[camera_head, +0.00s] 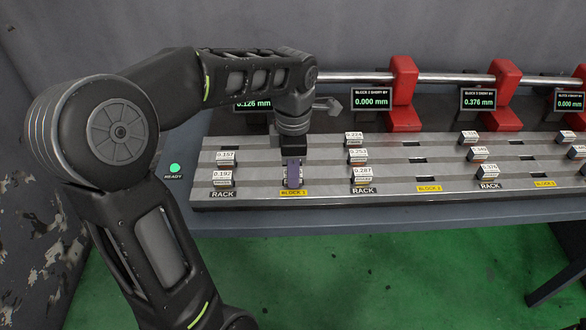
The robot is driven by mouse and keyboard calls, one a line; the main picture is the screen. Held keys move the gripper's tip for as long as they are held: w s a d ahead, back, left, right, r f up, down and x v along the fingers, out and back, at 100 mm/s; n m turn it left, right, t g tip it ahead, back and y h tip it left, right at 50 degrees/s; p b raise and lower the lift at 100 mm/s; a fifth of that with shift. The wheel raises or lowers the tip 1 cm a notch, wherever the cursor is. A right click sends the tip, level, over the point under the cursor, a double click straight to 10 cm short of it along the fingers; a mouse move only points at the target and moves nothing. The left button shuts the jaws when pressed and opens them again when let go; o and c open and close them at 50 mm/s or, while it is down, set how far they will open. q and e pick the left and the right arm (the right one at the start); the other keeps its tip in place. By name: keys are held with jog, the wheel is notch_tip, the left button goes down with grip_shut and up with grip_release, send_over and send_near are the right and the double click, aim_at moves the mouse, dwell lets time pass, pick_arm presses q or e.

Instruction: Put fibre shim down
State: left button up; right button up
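My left gripper (293,163) points down over the front of the fixture, at the yellow BLOCK 1 label (293,193). A small purple piece (293,174), which may be the fibre shim, shows right below the gripper's dark body, in the row of slots. The fingertips are small and dark, so I cannot tell whether they are closed on it or apart. I also cannot tell whether the purple piece rests in the slot. My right gripper is not in view.
Racks hold white-labelled shims, such as 0.192 (222,176) and 0.287 (363,173). Red clamps (403,85) hold a metal rod behind. A display (372,100) reads 0.000 mm for block 2. The Block 1 display (253,103) is partly covered by my arm.

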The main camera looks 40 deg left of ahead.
pick_arm(q)
jog(key=o, duration=0.4)
jog(key=shift+r, duration=0.1)
jog(key=shift+r+p, duration=0.45)
jog(key=shift+r, duration=0.1)
notch_tip(320, 180, up, 6)
jog(key=shift+r, duration=0.25)
notch_tip(320, 180, up, 5)
jog(key=p, duration=0.3)
jog(key=shift+p, duration=0.3)
